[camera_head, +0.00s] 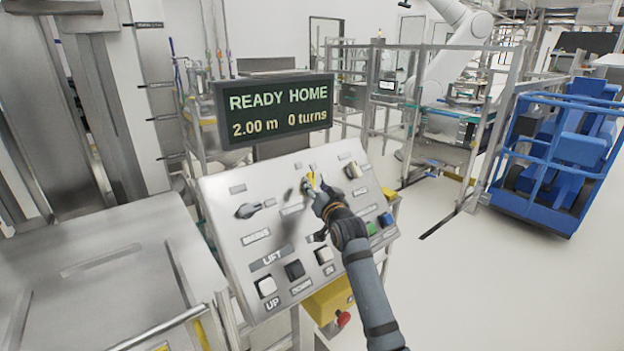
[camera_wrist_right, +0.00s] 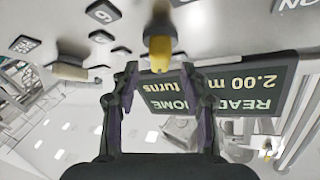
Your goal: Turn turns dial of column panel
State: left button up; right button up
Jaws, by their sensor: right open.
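The column panel (camera_head: 222,192) is a sloped light-grey board with knobs, labels and buttons. A dial with a yellow part (camera_head: 311,178), which I take to be the turns dial, sits near its upper middle. It also shows in the right wrist view (camera_wrist_right: 159,50), ahead of the fingertips. My right gripper (camera_head: 315,188) is at this dial, partly hiding it. In the wrist view its fingers (camera_wrist_right: 160,72) are apart, one on each side of the dial's line; I cannot tell whether they touch it. My left gripper is not in view.
A display (camera_head: 275,108) above the panel reads READY HOME, 2.00 m, 0 turns. A dark knob (camera_head: 248,211) is on the panel's left, a beige one (camera_head: 354,170) upper right. UP (camera_head: 266,286) and DOWN (camera_head: 295,269) buttons line the lower edge. A red button (camera_head: 343,319) is below.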

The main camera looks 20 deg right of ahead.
aim_at(313, 181)
jog(key=shift+w, duration=1.95)
grip_shut()
